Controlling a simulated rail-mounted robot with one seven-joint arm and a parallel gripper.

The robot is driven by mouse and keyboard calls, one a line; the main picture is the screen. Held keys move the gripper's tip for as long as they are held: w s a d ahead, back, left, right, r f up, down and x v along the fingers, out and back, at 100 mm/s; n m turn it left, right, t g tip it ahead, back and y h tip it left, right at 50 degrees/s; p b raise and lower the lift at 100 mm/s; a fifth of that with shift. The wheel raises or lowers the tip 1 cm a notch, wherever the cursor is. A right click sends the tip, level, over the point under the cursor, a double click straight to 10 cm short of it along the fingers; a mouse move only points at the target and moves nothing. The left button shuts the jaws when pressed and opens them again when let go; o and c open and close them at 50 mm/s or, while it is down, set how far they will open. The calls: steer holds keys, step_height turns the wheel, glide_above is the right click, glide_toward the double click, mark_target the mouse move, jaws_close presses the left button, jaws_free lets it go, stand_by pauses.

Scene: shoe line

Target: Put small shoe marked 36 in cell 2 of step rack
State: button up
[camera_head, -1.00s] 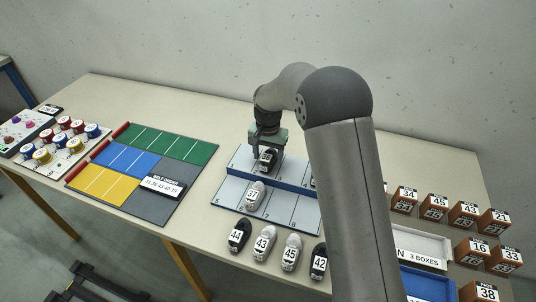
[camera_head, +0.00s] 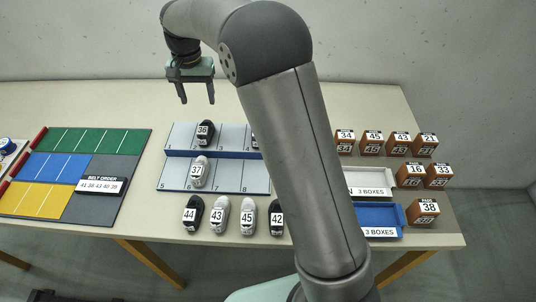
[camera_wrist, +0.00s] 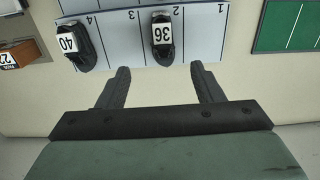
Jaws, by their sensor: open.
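The small black shoe marked 36 (camera_head: 205,133) stands in the upper row of the step rack (camera_head: 233,182), in cell 2. In the wrist view the shoe (camera_wrist: 162,45) lies just beyond my fingertips, beside the printed 2. My gripper (camera_head: 197,100) is open and empty, raised above and behind the rack. Its two fingers also show spread apart in the wrist view (camera_wrist: 160,70), with nothing between them.
A shoe marked 37 (camera_head: 200,172) is in the lower row, and one marked 40 (camera_wrist: 75,46) is in the upper row. Shoes 44, 43, 45 and 42 (camera_head: 277,218) stand in front. Numbered boxes (camera_head: 411,175) and trays (camera_head: 376,218) are at right.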

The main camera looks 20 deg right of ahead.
steer(key=s+d+r+n, duration=0.1)
steer(key=s+d+r, duration=0.1)
steer(key=s+d, duration=0.5)
steer(key=s+d+r+n, duration=0.1)
steer(key=s+d, duration=0.3)
steer(key=s, duration=0.5)
steer(key=s+d+f, duration=0.2)
steer(key=s, duration=0.7)
steer(key=s+d+f+n, duration=0.1)
steer(key=s+d+f, duration=0.2)
steer(key=s, duration=0.5)
steer(key=shift+s+d+n+t, duration=0.25)
steer(key=shift+s+n+t, duration=0.05)
steer(key=shift+s, duration=0.05)
